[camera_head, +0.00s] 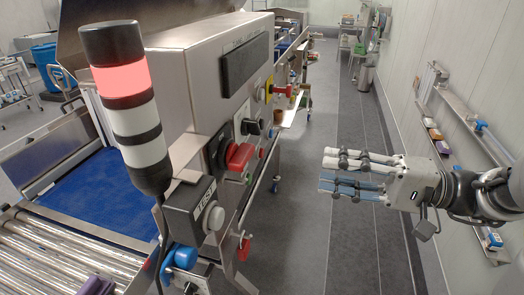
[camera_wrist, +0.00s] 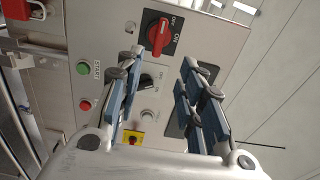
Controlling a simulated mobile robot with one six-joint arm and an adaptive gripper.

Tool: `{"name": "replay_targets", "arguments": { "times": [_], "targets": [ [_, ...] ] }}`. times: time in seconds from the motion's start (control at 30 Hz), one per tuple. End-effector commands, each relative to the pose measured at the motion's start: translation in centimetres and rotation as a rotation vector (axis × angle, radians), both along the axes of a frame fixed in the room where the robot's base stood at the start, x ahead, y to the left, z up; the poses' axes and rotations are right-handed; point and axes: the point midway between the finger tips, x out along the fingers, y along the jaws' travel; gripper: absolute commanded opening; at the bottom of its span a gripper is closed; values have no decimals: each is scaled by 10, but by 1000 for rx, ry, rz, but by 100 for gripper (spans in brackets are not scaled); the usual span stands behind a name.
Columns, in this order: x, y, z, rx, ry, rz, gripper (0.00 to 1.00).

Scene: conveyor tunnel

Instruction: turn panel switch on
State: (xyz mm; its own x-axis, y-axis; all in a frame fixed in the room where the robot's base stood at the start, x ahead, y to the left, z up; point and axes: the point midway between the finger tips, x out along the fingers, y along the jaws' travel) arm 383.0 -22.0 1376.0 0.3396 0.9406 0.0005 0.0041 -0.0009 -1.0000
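A red rotary switch (camera_wrist: 158,38) on a black plate marked ON and OFF is on the metal panel (camera_wrist: 105,32). In the wrist view its handle stands near upright, slightly tilted. It also shows in the head view as a red handle (camera_head: 240,157). A smaller black selector (camera_wrist: 148,82) lies below it in the wrist view, framed between my fingers. My gripper (camera_head: 328,170) is open and empty, its fingers pointing at the panel from the right with a clear gap. Both fingers show apart in the wrist view.
A green START button (camera_wrist: 84,68), a red button (camera_wrist: 85,104) and a yellow-backed red button (camera_wrist: 133,138) share the panel. A signal tower (camera_head: 127,110), lit red, and a RESET box (camera_head: 190,215) stand nearer. The grey aisle floor (camera_head: 330,230) is clear. A wall shelf (camera_head: 465,135) holds boxes.

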Motion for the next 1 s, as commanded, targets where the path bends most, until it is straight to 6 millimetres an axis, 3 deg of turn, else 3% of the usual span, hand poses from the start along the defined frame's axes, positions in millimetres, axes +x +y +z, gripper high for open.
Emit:
{"name": "replay_targets", "arguments": {
  "times": [0.6, 0.8, 1.0],
  "targets": [
    [43, 122, -1, 1, 3, 3, 35],
    [51, 142, -1, 0, 4, 0, 35],
    [53, 147, 0, 2, 3, -2, 35]
  ]
}}
